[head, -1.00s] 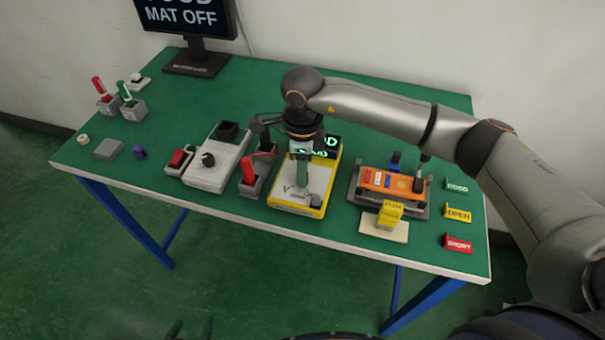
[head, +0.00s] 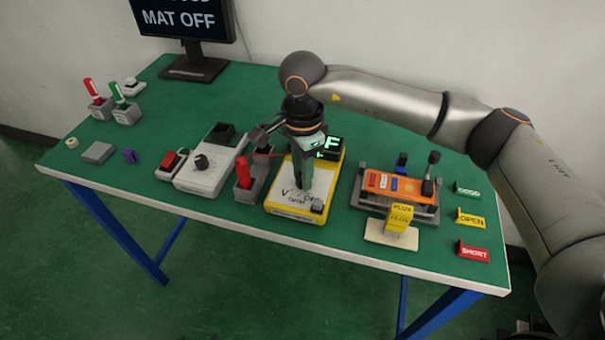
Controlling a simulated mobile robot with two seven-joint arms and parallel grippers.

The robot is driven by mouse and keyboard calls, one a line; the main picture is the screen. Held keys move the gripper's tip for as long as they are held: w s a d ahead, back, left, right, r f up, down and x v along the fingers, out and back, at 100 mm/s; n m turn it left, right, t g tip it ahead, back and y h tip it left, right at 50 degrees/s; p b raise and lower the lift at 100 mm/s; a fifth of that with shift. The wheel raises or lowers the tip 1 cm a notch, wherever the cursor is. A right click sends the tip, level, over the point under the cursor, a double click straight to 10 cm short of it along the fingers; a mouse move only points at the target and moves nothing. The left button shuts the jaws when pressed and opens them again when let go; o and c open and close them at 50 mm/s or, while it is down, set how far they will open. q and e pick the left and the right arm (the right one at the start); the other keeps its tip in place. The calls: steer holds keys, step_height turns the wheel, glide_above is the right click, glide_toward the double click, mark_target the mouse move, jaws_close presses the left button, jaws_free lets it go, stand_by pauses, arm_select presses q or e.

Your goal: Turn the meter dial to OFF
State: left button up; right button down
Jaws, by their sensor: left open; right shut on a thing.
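The yellow meter (head: 290,213) with a pale face lies near the front middle of the table. My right gripper (head: 304,185) points straight down over its face and is shut on the meter dial, which is mostly hidden by the fingers. Printed marks, including a V, show around the dial; where the dial points cannot be made out. The meter's dark display (head: 332,147) is partly hidden behind the gripper and shows a bright letter F at its right end. My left gripper is not in view.
A red and a black probe stand in a grey holder (head: 247,192) just left of the meter. A white box with a black knob (head: 202,162) is further left. An orange board in a fixture (head: 393,183) and a yellow block (head: 400,217) are right. A monitor (head: 185,20) reads MAT OFF.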

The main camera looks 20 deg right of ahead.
stand_by(0.4)
steer(key=c, duration=0.8)
jaws_free()
steer(key=shift+o, duration=0.8)
step_height(320, 180, up, 13)
steer(key=shift+f, duration=0.2)
steer(key=shift+f, duration=0.1)
